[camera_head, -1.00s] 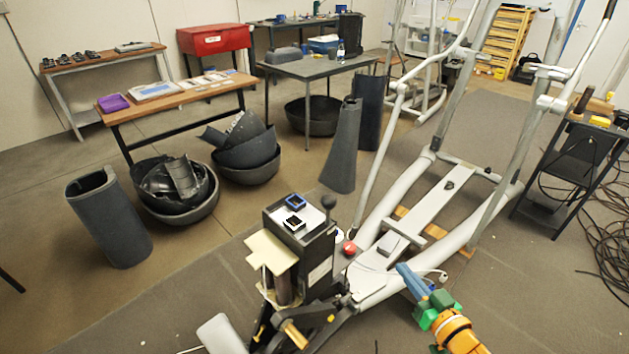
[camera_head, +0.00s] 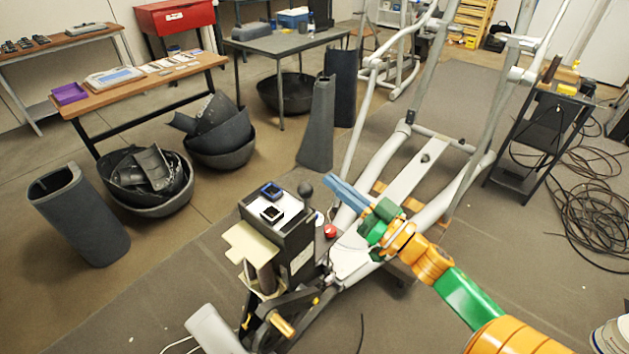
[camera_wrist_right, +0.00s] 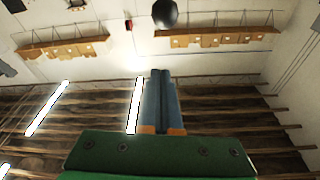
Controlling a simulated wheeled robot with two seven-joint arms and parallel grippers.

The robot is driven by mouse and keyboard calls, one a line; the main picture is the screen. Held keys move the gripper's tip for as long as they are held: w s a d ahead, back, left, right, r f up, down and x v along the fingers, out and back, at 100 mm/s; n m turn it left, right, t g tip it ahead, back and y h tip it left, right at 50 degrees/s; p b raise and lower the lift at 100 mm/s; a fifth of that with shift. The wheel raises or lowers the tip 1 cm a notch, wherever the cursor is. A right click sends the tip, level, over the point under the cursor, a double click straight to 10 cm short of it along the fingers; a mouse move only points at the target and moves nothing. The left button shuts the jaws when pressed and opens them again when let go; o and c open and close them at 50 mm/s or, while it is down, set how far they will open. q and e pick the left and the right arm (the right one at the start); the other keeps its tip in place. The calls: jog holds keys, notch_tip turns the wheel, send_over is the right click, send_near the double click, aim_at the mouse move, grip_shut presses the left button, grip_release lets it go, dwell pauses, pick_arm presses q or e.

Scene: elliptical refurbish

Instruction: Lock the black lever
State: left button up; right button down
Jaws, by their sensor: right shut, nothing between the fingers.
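The black lever (camera_head: 305,190) rises from the right side of the dark box-shaped unit and ends in a round black knob. It stands close to upright. The knob also shows in the right wrist view (camera_wrist_right: 165,13), beyond the fingertips and slightly above them in the picture. My right gripper (camera_head: 331,181) has blue fingers, shut together and empty. In the head view its tips lie just right of the knob; a small gap shows between them. The shut fingers also show in the right wrist view (camera_wrist_right: 160,72). My left gripper is not in view.
A red button (camera_head: 330,231) sits right of the lever's foot. The dark unit (camera_head: 280,245) carries two small square parts on its white top. The grey elliptical frame (camera_head: 375,185) extends behind my right arm. Open floor (camera_head: 200,270) lies to the left.

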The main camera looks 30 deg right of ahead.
aim_at(306, 194)
jog(key=p+x, duration=0.1)
jog(key=x, duration=0.5)
jog(key=f, duration=0.4)
jog(key=shift+s+a+b, duration=0.25)
jog(key=shift+s+b, duration=0.05)
jog(key=shift+s, duration=0.05)
notch_tip(306, 194, down, 3)
jog(key=shift+b, duration=1)
